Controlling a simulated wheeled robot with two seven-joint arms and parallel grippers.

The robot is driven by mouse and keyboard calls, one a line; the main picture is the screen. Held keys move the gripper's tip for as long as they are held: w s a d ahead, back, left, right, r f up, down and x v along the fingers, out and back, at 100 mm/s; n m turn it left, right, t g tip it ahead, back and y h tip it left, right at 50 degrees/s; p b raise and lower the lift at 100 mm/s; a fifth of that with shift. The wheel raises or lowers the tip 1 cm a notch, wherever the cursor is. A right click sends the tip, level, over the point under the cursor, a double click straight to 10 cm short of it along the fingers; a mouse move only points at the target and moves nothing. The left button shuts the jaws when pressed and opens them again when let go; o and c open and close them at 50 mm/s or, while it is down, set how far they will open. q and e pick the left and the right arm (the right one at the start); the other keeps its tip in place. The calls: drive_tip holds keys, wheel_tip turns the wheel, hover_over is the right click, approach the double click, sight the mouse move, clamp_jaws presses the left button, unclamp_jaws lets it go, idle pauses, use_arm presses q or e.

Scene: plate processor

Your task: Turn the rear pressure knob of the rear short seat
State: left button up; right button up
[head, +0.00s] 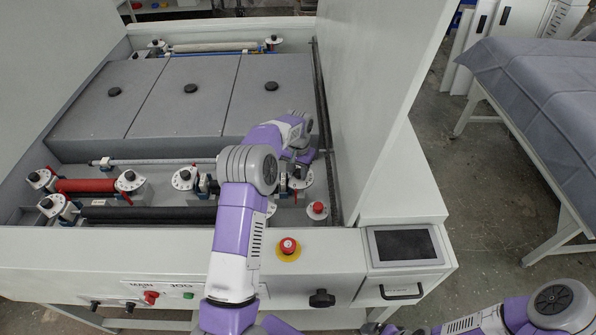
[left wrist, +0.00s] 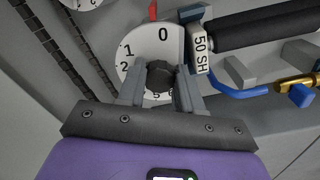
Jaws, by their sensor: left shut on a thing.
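The pressure knob (left wrist: 160,75) is black and ribbed, in the middle of a white numbered dial (left wrist: 138,48) in the left wrist view. The 0 stands near the top of the dial, close to a red pointer (left wrist: 153,10). My left gripper (left wrist: 160,82) is shut on this knob, one finger on each side. A "50 SH" label (left wrist: 201,53) stands just right of the dial. In the head view the left arm reaches over the right end of the short rollers, and its wrist and fingers largely hide the knob there.
A red push button (head: 317,208) stands close by in the head view. The tall white panel (head: 375,80) bounds the right side; grey covers (head: 180,100) lie behind.

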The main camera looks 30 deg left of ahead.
sight(299, 172)
use_arm(q)
drive_tip(key=shift+r+n, duration=0.1)
drive_tip(key=shift+n, duration=0.8)
drive_tip(key=o, duration=1)
drive_tip(key=shift+o, duration=0.2)
drive_tip(key=shift+r, duration=3.75)
